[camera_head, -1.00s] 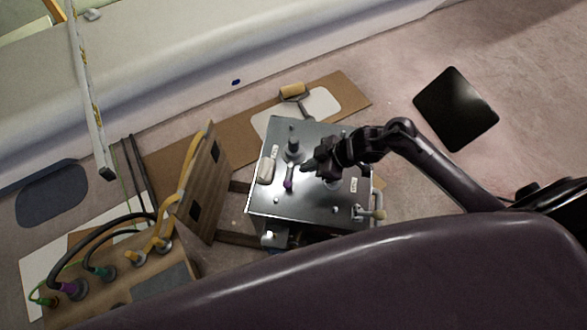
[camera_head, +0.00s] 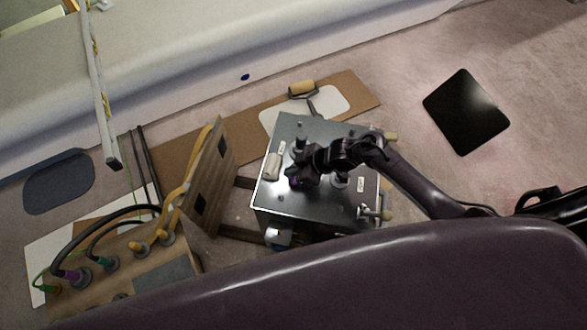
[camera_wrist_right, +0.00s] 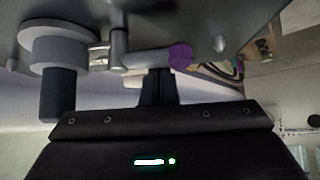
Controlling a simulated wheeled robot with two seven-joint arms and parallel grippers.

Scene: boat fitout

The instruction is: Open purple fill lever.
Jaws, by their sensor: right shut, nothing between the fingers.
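The purple fill lever (camera_wrist_right: 180,57) shows in the right wrist view as a grey handle with a purple end, reaching sideways from a fitting on the metal box. My right gripper (camera_wrist_right: 158,75) is shut and empty, its fingertips right at the lever's handle, close to the purple end; I cannot tell whether they touch. In the head view the right gripper (camera_head: 296,180) is over the top of the metal box (camera_head: 320,212), and it mostly hides the lever, leaving a bit of purple at its tip. My left gripper is not in view.
A wooden board with hose fittings (camera_head: 125,257) stands left of the box. A black panel (camera_head: 466,111) lies on the open floor at right.

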